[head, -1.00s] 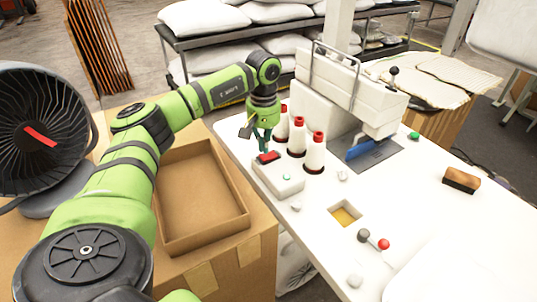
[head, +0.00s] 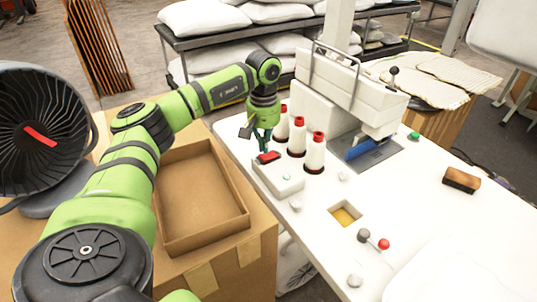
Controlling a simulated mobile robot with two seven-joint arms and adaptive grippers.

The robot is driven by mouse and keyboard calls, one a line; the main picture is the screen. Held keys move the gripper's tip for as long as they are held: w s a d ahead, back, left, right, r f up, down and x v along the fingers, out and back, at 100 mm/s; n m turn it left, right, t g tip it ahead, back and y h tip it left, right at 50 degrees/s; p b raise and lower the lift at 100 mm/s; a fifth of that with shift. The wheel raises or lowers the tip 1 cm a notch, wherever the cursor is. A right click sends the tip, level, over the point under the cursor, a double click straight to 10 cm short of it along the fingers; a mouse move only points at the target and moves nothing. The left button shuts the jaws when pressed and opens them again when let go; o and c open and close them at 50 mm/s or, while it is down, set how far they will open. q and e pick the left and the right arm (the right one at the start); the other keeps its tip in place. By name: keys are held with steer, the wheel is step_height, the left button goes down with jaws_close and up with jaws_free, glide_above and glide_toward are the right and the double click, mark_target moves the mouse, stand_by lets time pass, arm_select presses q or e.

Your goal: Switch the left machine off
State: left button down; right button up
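The left machine (head: 315,106) is a white sewing machine on a white table (head: 420,230). A white switch box (head: 283,180) stands at the table's left edge, with a red switch (head: 269,157) at its far end and a small green button (head: 287,177) on its top. My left gripper (head: 265,150) points down right over the red switch, its fingertips at or just above it. Whether they touch it I cannot tell. The fingers look close together, but their gap is too small to judge. My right gripper is not in view.
Several white thread cones (head: 298,137) with red tops stand close to the right of my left gripper. An empty cardboard tray (head: 205,245) lies on a carton at the left. A fan (head: 40,130) stands at the far left. A brush (head: 461,180) lies on the table at the right.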

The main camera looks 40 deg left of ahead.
mark_target(264, 156)
arm_select(q)
steer(key=shift+f+b, duration=0.7)
steer(key=shift+f, duration=0.45)
stand_by(0.5)
steer(key=shift+r+p, duration=2.95)
steer(key=shift+r, duration=0.6)
